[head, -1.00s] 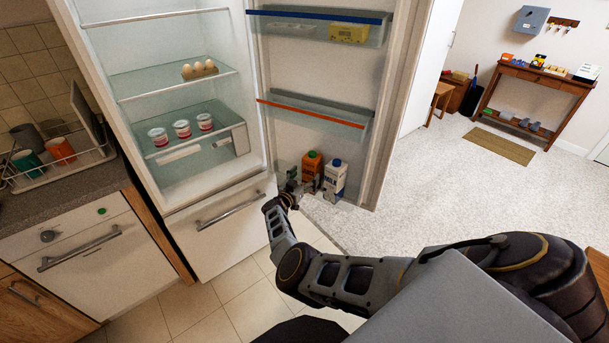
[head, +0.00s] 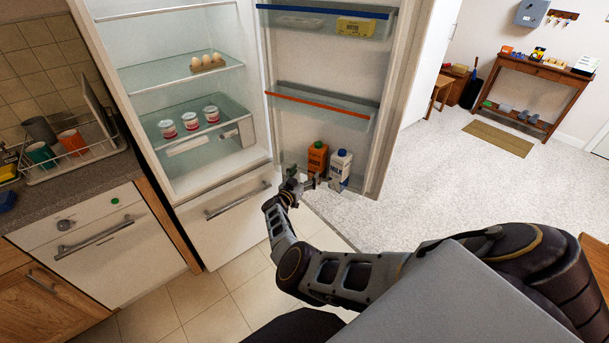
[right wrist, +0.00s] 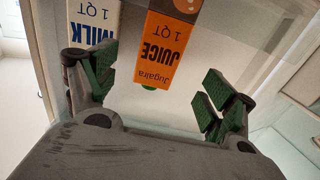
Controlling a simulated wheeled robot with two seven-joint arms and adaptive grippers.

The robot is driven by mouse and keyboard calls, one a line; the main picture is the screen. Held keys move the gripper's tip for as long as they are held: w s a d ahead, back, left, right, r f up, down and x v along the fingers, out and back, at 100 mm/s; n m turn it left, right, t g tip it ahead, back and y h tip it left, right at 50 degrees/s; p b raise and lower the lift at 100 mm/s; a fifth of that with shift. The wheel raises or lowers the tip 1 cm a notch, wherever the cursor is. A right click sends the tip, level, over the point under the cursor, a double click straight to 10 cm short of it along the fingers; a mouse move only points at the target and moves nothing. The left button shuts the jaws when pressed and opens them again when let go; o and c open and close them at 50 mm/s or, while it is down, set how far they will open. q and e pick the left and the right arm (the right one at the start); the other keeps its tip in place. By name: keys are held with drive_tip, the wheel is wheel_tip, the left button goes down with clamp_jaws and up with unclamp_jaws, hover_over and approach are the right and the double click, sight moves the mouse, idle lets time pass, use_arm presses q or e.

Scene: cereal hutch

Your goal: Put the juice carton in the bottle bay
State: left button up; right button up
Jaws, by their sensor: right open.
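The juice carton (head: 317,158), orange with a green cap, stands upright at the bottom of the open fridge door, where the bottle bay appears to be. A white and blue milk carton (head: 340,164) stands just right of it. My right gripper (head: 307,183) is in front of the cartons and hides their lower parts. In the right wrist view, which looks upside down, the gripper (right wrist: 158,78) is open with green pads apart. The juice carton (right wrist: 171,48) shows between the fingers, with no visible pad contact. The milk carton (right wrist: 94,20) is behind the left finger. My left gripper is not in view.
Two upper door shelves (head: 318,103) hang above the cartons; the top one holds a yellow box (head: 355,26). Inside the fridge are eggs (head: 206,62) and jars (head: 190,121). A counter with a dish rack (head: 72,160) stands left.

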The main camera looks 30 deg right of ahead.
drive_tip(key=shift+f, duration=0.1)
idle(0.4)
drive_tip(key=s+a+f+n+t+y, duration=0.1)
drive_tip(key=s+a+f+n+y, duration=0.25)
drive_tip(key=f, duration=0.55)
drive_tip(key=s+a+f+n+t+y, duration=0.2)
drive_tip(key=s+a+f+n+y, duration=0.15)
drive_tip(key=f, duration=0.45)
drive_tip(key=s+a+f+n+t+y, duration=0.1)
drive_tip(key=s+a+f+n+y, duration=0.3)
drive_tip(key=f, duration=0.5)
drive_tip(key=s+a+f+n+g+y, duration=0.2)
drive_tip(key=s+a+f+g+y, duration=0.3)
drive_tip(key=s+f, duration=0.85)
drive_tip(key=s+a+f+g, duration=0.1)
drive_tip(key=s+f+g, duration=0.1)
drive_tip(key=s, duration=1)
drive_tip(key=s+a+f+n+g, duration=0.1)
drive_tip(key=s+f, duration=0.3)
drive_tip(key=s, duration=0.9)
drive_tip(key=s+a+f+n+g, duration=0.1)
drive_tip(key=s+a+f+g, duration=0.1)
drive_tip(key=s, duration=1.1)
wheel_tip(320, 180, down, 2)
drive_tip(key=shift+s+a+g, duration=0.15)
drive_tip(key=shift+a+g, duration=0.15)
drive_tip(key=shift+g, duration=0.3)
drive_tip(key=shift+d+f+b, duration=0.1)
drive_tip(key=shift+f+b, duration=0.5)
drive_tip(key=shift+f, duration=0.05)
